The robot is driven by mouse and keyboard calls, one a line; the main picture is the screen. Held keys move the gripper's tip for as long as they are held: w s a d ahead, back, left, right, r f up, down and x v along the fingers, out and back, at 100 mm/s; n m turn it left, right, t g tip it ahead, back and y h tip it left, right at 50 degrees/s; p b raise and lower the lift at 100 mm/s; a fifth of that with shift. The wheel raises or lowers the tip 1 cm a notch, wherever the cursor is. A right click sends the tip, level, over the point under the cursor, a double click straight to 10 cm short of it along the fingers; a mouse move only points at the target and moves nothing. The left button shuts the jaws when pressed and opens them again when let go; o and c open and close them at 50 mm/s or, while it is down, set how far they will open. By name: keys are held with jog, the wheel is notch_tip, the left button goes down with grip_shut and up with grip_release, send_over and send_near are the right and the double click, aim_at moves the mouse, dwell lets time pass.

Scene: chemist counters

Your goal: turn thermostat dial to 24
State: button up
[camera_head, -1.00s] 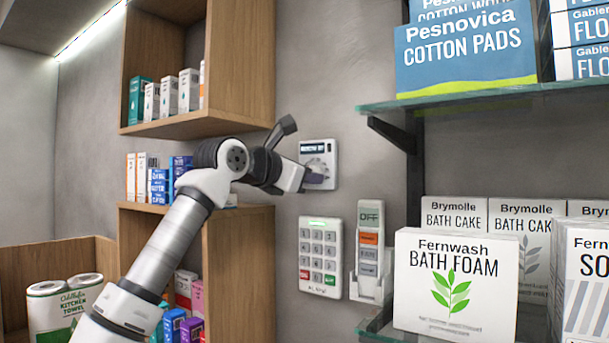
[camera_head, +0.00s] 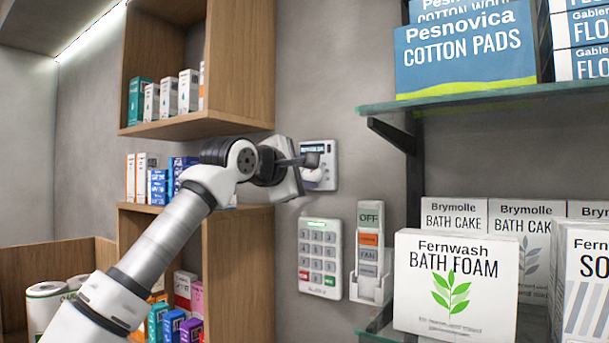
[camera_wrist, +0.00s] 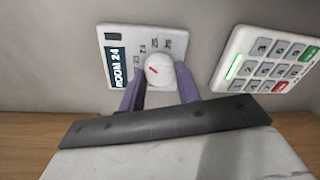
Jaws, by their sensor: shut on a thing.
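The thermostat (camera_head: 331,173) is a white panel with a dark display, fixed upright on the grey wall and partly hidden by my gripper in the head view. In the wrist view the thermostat (camera_wrist: 106,38) shows sideways, and its display reads "ROOM 24". Its round white dial (camera_wrist: 160,71) has a short red mark. Small markings beside the dial are too blurred to read surely. My gripper (camera_wrist: 161,77) is shut on the dial, with one purple finger on each side. The dial's far side is hidden in the head view.
A white keypad (camera_head: 320,258) is on the wall just below the thermostat. A remote in a holder (camera_head: 369,250) hangs right of it. Wooden shelves (camera_head: 245,65) with boxes stand left, close to my arm. A glass shelf (camera_head: 480,97) juts out at right.

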jog(key=shift+m, duration=0.5)
dwell(0.3)
jog(key=o, duration=1)
jog(key=shift+s+a, duration=0.1)
jog(key=shift+b+v, duration=2.5)
jog(key=shift+v, duration=4.3)
jog(key=shift+s, duration=0.15)
